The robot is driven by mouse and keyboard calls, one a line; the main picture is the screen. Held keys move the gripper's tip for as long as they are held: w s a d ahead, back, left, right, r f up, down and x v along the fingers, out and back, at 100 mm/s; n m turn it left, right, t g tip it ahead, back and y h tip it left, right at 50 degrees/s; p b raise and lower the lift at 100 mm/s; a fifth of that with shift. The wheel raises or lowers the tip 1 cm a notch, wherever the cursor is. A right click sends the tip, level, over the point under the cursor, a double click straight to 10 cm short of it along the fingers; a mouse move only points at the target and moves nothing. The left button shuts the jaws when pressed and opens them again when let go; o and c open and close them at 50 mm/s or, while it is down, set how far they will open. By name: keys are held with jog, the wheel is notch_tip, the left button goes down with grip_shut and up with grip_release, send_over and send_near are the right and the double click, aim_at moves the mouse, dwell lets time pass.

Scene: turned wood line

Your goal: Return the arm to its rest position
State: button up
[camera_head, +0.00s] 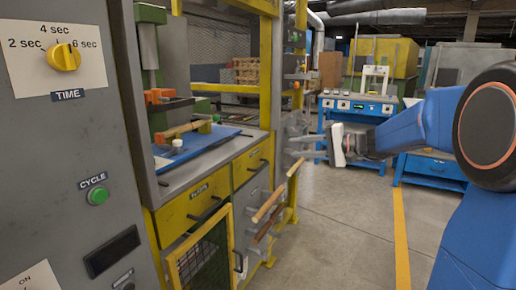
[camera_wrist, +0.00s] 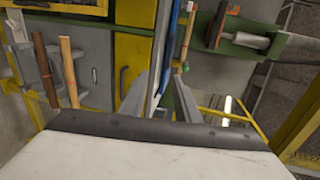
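My arm, blue with dark joints, reaches in from the right edge of the head view. My gripper (camera_head: 294,146) has a white body and points left, toward the grey and yellow machine (camera_head: 212,190). Its two grey fingers stand apart with nothing between them. In the wrist view my gripper (camera_wrist: 160,88) also shows two spread fingers and an empty gap. The machine front with its yellow panels lies beyond the fingers there. I cannot tell the exact distance from the fingertips to the machine.
Wooden rods (camera_head: 268,204) stick out on a rack at the machine's front. A turned wood piece (camera_head: 184,131) lies by a blue tray (camera_head: 196,150). A control panel (camera_head: 60,150) stands close left. A blue workbench (camera_head: 360,106) is behind. The floor (camera_head: 345,220) is clear.

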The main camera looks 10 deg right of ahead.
jog(key=s+a+f+n+g+h, duration=0.1)
jog(key=s+a+f+g+h, duration=0.15)
jog(key=s, duration=0.45)
jog(key=s+a+f+n+g+h, duration=0.1)
jog(key=s+a+f, duration=0.15)
jog(key=s, duration=0.45)
jog(key=s+a+f+n+g+h, duration=0.1)
jog(key=s+a+f+n, duration=0.1)
jog(key=s+f, duration=0.3)
jog(key=s+d+f+n+h, duration=0.1)
jog(key=s+d+f+h, duration=0.3)
jog(key=s, duration=0.6)
jog(key=s+d+f+n+h, duration=0.2)
jog(key=s+d+f+h, duration=0.2)
jog(key=s, duration=0.6)
jog(key=shift+s+d+f, duration=0.25)
jog(key=shift+d+f, duration=0.1)
jog(key=shift+d, duration=0.25)
